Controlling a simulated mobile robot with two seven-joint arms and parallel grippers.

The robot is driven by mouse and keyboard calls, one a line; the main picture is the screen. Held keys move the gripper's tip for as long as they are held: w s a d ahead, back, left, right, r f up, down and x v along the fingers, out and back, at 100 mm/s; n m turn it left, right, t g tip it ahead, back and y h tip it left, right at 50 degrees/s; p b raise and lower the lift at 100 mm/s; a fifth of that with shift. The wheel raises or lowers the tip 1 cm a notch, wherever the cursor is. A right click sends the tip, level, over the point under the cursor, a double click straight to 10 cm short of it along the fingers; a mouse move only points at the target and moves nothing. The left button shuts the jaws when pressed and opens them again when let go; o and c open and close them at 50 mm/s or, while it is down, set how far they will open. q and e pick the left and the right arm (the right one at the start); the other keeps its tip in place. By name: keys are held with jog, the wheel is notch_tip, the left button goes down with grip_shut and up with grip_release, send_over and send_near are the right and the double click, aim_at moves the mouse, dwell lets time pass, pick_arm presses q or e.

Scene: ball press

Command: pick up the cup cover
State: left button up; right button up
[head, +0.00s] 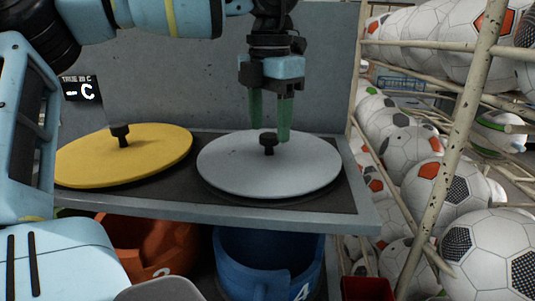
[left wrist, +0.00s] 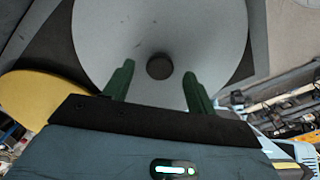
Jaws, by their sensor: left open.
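A round grey-white cover (head: 300,170) with a black knob (head: 268,142) lies on the shelf top, right of a yellow cover (head: 100,158) with its own black knob. Which one the task means, I cannot tell. My left gripper (head: 270,120) points down over the grey cover, its green fingers apart near the knob. In the left wrist view the knob (left wrist: 159,66) sits between and just beyond the two open fingers (left wrist: 155,85), with the grey cover (left wrist: 120,30) behind it. The fingers hold nothing. My right gripper is not in view.
Below the shelf stand a blue cup (head: 250,245) marked 4 and an orange cup (head: 140,235). A metal rack (head: 465,120) full of soccer balls stands close on the right. A grey wall panel (head: 320,60) rises behind the covers.

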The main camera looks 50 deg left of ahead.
pick_arm(q)
jog(key=shift+f, duration=1.05)
jog(key=shift+r, duration=0.1)
grip_shut()
